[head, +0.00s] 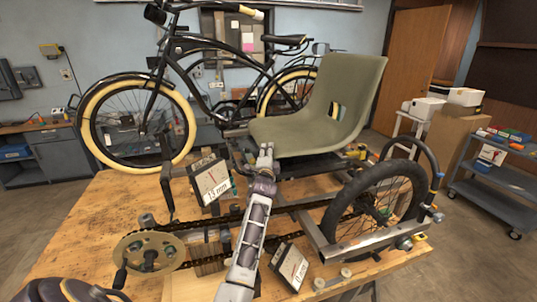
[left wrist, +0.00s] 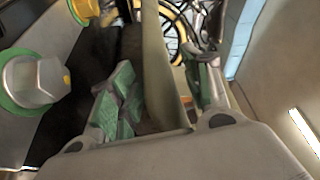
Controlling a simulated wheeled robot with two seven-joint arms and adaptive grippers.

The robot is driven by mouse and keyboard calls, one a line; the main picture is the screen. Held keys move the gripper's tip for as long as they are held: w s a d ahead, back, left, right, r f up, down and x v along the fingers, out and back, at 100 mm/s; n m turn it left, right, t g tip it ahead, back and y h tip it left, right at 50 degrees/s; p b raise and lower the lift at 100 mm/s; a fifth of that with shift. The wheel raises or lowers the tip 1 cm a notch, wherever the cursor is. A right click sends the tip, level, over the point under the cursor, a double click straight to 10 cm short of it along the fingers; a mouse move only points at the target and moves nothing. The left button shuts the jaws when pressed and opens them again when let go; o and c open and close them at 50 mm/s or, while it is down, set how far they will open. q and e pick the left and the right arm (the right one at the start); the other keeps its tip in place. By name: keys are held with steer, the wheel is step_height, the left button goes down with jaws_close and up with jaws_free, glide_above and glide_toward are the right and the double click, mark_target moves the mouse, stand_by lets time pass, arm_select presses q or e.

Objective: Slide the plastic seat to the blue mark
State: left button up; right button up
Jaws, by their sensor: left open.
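The olive-green plastic seat (head: 322,110) sits on the trike frame, its backrest rising to the right. My left gripper (head: 266,157) is at the seat's front left edge in the head view. In the left wrist view, a thin olive edge of the seat (left wrist: 160,75) stands between the green finger pads (left wrist: 160,98) of my left gripper. The fingers are open on either side of it; I cannot tell whether they touch it. I cannot make out a blue mark on the seat rail, which the seat and my arm partly hide. My right gripper is not in view.
The wooden bench (head: 75,240) carries a chain and chainring (head: 150,252), a 15 mm display (head: 211,181), another display (head: 290,266) and a wheel (head: 375,205). A black bicycle (head: 215,75) stands behind. A cart (head: 495,180) is at the right.

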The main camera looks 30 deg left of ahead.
arm_select(q)
steer(key=shift+w, duration=0.1)
steer(key=shift+c, duration=0.2)
jaws_close()
steer(key=shift+a, duration=0.1)
